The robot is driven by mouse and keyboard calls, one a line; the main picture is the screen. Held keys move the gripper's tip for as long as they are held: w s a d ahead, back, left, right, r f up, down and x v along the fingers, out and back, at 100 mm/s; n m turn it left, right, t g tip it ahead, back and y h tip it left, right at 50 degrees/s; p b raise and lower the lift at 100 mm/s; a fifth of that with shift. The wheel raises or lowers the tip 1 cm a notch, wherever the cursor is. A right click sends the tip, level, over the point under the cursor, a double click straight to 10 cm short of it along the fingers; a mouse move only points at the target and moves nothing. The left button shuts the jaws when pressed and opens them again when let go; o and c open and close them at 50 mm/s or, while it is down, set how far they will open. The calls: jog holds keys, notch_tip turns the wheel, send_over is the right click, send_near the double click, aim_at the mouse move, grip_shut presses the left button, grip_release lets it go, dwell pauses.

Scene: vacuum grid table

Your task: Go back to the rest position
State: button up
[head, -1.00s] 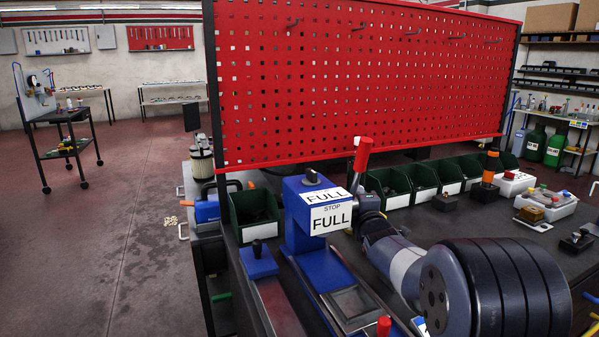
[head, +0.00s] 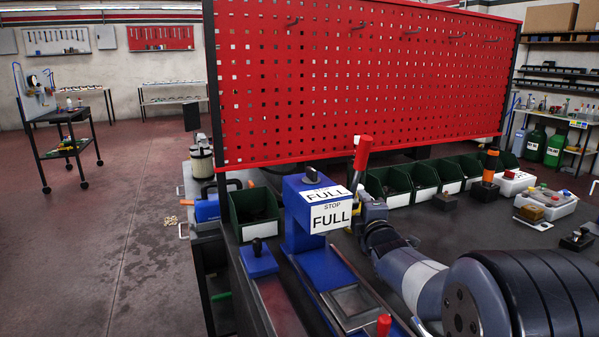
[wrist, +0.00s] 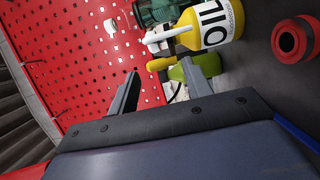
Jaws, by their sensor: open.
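My gripper (wrist: 160,95) shows in the wrist view with its two fingers apart and nothing between them. Behind the fingers are a yellow bottle marked OIL (wrist: 215,22) and a green rounded object (wrist: 203,66). In the head view my arm reaches in from the lower right over the dark table (head: 460,235).
A red pegboard (head: 360,80) stands along the back of the table. Green bins (head: 388,187) line its foot. A white tray (head: 545,205) sits at the right. A red-topped lever (head: 362,152) rises beside the blue stand. A red ring (wrist: 291,39) shows in the wrist view.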

aim_at(357, 205)
jog(key=w, duration=0.4)
jog(key=shift+w+a, duration=0.2)
jog(key=shift+w, duration=0.15)
jog(key=shift+w+r+p, duration=0.1)
jog(key=shift+w+p, duration=0.25)
jog(key=shift+p, duration=0.3)
jog(key=shift+d+r+p, duration=0.1)
jog(key=shift+d+p, duration=0.05)
jog(key=shift+p, duration=0.8)
jog(key=n+y+p, duration=0.1)
jog(key=p, duration=0.3)
jog(key=n+y+p, duration=0.1)
jog(key=y+p, duration=0.1)
jog(key=p, duration=0.1)
jog(key=shift+s+d+g+p, duration=0.15)
jog(key=shift+d+g+p, duration=0.15)
jog(key=shift+d+p, duration=0.1)
